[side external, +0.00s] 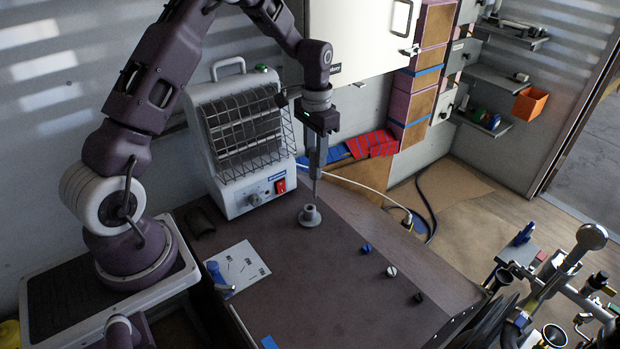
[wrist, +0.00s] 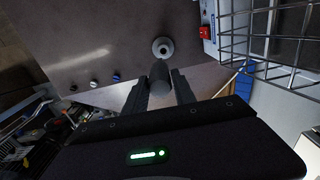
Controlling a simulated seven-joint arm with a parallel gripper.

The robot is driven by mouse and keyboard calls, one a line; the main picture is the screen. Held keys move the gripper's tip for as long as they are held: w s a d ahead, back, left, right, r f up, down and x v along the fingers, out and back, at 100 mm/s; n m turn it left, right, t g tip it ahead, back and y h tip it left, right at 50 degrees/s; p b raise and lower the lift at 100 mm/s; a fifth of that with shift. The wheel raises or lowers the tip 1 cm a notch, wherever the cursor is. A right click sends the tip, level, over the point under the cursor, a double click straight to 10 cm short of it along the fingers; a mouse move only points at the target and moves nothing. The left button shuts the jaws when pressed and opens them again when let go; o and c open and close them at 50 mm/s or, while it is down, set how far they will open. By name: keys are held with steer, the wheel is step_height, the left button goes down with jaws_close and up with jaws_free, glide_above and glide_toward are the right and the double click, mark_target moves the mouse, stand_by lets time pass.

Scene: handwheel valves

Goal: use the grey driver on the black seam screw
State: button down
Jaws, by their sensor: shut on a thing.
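My gripper (side external: 318,138) points down, shut on the grey driver (side external: 317,160). The driver hangs upright, its thin shaft above a round grey stand (side external: 310,216); I cannot tell if the tip is still inside it. In the wrist view the driver (wrist: 160,72) sits between my two fingers (wrist: 160,88), in line with the stand (wrist: 162,47). The black seam screw (side external: 418,297) stands at the right edge of the brown bench top, to the right of and nearer the camera than my gripper. It also shows in the wrist view (wrist: 73,87), far left in the row.
A blue screw (side external: 366,248) and a white screw (side external: 391,271) line the same edge. A caged heater (side external: 242,140) stands close behind my gripper. A printed sheet (side external: 238,268) lies at left. The bench between stand and screws is clear.

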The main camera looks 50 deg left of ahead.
steer(key=w+d+f+m, duration=0.1)
steer(key=w+d+m, duration=0.15)
steer(key=d, duration=1.45)
steer(key=w+d+m, duration=0.2)
steer(key=d+m, duration=0.2)
steer(key=d, duration=1.4)
steer(key=shift+n, duration=0.25)
steer(key=shift+w+a+f, duration=0.1)
steer(key=shift+f, duration=3.75)
steer(key=c, duration=1.8)
jaws_free()
jaws_close()
